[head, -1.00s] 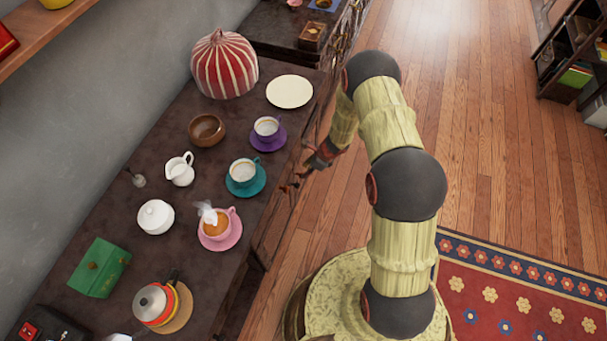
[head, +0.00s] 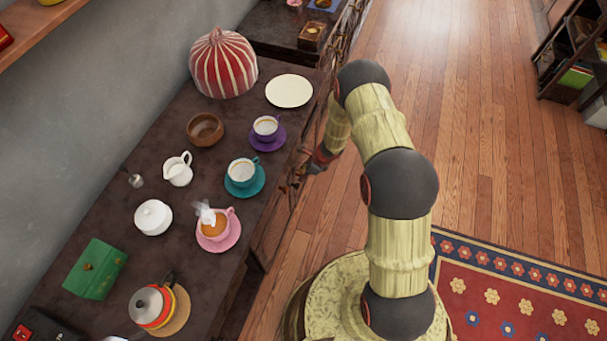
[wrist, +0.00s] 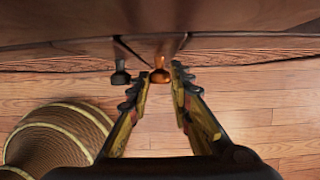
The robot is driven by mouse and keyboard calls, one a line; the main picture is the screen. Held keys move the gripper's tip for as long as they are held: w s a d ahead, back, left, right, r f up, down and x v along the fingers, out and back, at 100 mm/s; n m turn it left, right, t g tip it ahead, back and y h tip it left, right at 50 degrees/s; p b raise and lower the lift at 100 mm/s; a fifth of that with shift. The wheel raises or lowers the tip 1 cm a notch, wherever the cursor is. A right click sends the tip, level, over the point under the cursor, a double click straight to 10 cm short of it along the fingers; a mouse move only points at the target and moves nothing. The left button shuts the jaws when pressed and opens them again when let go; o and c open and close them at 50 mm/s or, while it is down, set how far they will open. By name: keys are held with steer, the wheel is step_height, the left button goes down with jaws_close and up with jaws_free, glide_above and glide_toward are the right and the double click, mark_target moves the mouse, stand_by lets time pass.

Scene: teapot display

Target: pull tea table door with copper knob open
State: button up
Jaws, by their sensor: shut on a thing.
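The copper knob (wrist: 160,74) shows in the wrist view on the front of the tea table (head: 105,186), between my gripper's fingertips (wrist: 161,78). My fingers are closed in around it from both sides. A dark knob (wrist: 121,74) sits just left of it, outside my fingers. In the head view my gripper (head: 298,181) is low at the table's front side, partly lost against the dark front. The knob cannot be made out there. How far the door stands from its frame cannot be told.
The tabletop holds a pink cup (head: 216,228) with steam, a teal cup (head: 242,171), a purple saucer (head: 267,137), a kettle (head: 151,306) and a striped dome (head: 222,65). Wooden floor (head: 470,150) is clear on the right, with a red rug (head: 520,290) nearer.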

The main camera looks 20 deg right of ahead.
jaws_close()
